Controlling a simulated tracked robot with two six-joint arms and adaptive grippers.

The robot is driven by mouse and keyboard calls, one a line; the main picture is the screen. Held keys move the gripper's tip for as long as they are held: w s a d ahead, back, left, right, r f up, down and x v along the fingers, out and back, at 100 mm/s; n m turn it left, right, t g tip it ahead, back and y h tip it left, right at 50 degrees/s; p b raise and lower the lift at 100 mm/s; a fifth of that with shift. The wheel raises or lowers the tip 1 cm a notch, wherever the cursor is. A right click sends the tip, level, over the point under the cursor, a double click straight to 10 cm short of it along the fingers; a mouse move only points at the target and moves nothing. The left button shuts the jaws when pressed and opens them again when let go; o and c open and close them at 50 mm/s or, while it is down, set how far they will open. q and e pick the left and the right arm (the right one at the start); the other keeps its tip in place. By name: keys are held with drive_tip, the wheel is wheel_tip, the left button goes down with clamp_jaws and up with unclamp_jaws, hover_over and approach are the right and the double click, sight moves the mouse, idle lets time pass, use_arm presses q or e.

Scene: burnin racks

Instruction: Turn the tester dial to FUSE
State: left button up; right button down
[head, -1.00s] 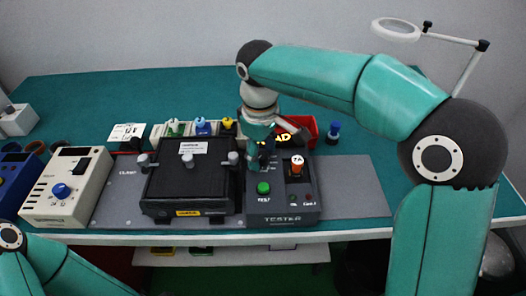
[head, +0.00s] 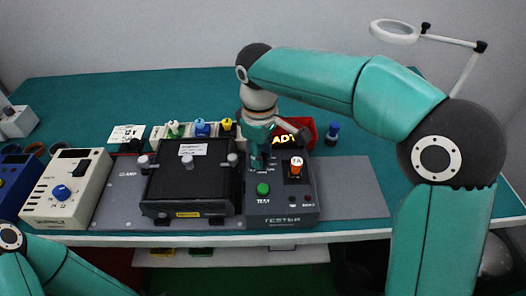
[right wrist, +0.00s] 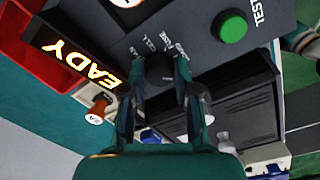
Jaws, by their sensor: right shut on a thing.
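Which label the dial points at cannot be made out. My right gripper (right wrist: 157,80) has a finger on either side of the dial and is shut on it.
A lit READY display (right wrist: 78,62) lies behind. A black box (head: 190,180) stands left of the tester, and a cream meter (head: 66,190) farther left.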

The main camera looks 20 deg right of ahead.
drive_tip(key=n+p, duration=0.1)
drive_tip(key=n, duration=0.1)
drive_tip(key=shift+r+n+p, duration=0.1)
drive_tip(key=shift+n+p, duration=0.2)
drive_tip(key=shift+n, duration=0.1)
drive_tip(key=n+p, duration=0.2)
drive_tip(key=n, duration=0.2)
drive_tip(key=n+p, duration=0.2)
drive_tip(key=n, duration=0.2)
drive_tip(key=shift+n, duration=0.4)
drive_tip(key=shift+n+y+p, duration=0.3)
drive_tip(key=shift+n+p, duration=0.55)
drive_tip(key=shift+n, duration=0.75)
drive_tip(key=c, duration=0.9)
unclamp_jaws()
drive_tip(key=shift+o, duration=0.2)
